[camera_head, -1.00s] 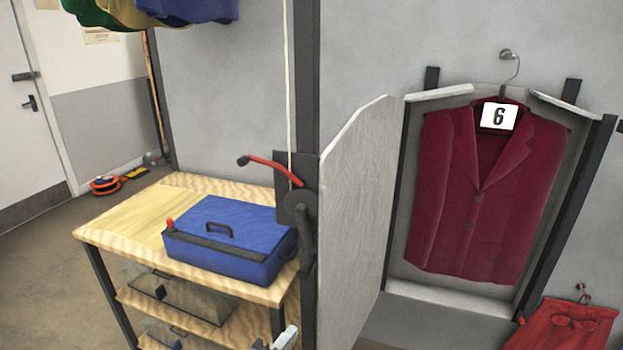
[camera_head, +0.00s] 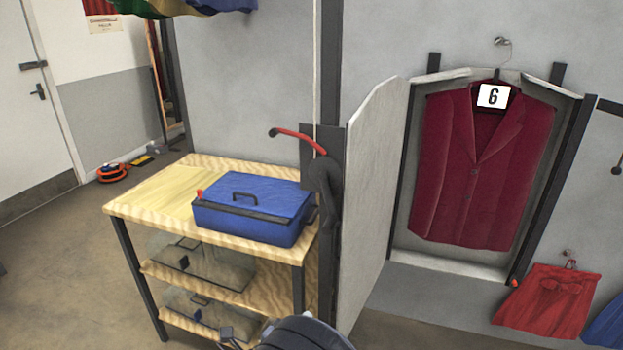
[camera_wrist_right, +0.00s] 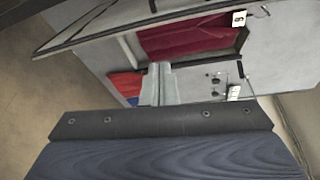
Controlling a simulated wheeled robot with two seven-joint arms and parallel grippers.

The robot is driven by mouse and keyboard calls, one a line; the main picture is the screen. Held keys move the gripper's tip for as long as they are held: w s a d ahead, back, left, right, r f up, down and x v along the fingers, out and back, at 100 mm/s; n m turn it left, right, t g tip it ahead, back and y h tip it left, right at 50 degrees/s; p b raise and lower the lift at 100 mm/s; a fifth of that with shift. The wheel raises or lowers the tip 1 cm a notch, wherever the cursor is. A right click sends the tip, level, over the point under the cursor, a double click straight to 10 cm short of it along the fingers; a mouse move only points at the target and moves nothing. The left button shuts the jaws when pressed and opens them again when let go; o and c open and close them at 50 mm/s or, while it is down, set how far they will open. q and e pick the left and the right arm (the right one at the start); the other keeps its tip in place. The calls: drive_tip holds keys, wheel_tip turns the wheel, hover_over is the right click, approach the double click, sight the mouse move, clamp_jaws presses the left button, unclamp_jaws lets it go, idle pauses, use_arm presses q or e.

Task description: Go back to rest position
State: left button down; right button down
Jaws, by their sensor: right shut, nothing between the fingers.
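My right gripper (camera_wrist_right: 160,84) shows in the right wrist view as pale grey fingers closed together, with nothing between them. A dark rounded part of my arm rises at the bottom edge of the head view, in front of the wooden shelf unit (camera_head: 150,205). My left gripper is not in view.
A blue case (camera_head: 262,192) sits on the shelf unit. A red-handled lever (camera_head: 300,138) is beside an open pale door panel (camera_head: 372,190). A maroon jacket (camera_head: 468,190) numbered 6 hangs in the recess. A red garment (camera_head: 545,300) hangs lower right. Floor at left is mostly clear.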

drive_tip(key=s+d+r+m+g+y, duration=0.1)
drive_tip(key=s+d+m+g, duration=0.4)
drive_tip(key=d+m, duration=0.45)
drive_tip(key=s+d+r+m+g+y, duration=0.1)
drive_tip(key=s+d+m+g+y, duration=0.15)
drive_tip(key=d+m+g, duration=0.55)
drive_tip(key=s+d+r+m+t+y, duration=0.2)
drive_tip(key=s+m+y, duration=0.3)
drive_tip(key=m, duration=0.9)
drive_tip(key=s+d+r+m+t+y, duration=0.3)
drive_tip(key=s+m+y, duration=0.2)
drive_tip(key=s+m, duration=0.6)
drive_tip(key=m, duration=0.4)
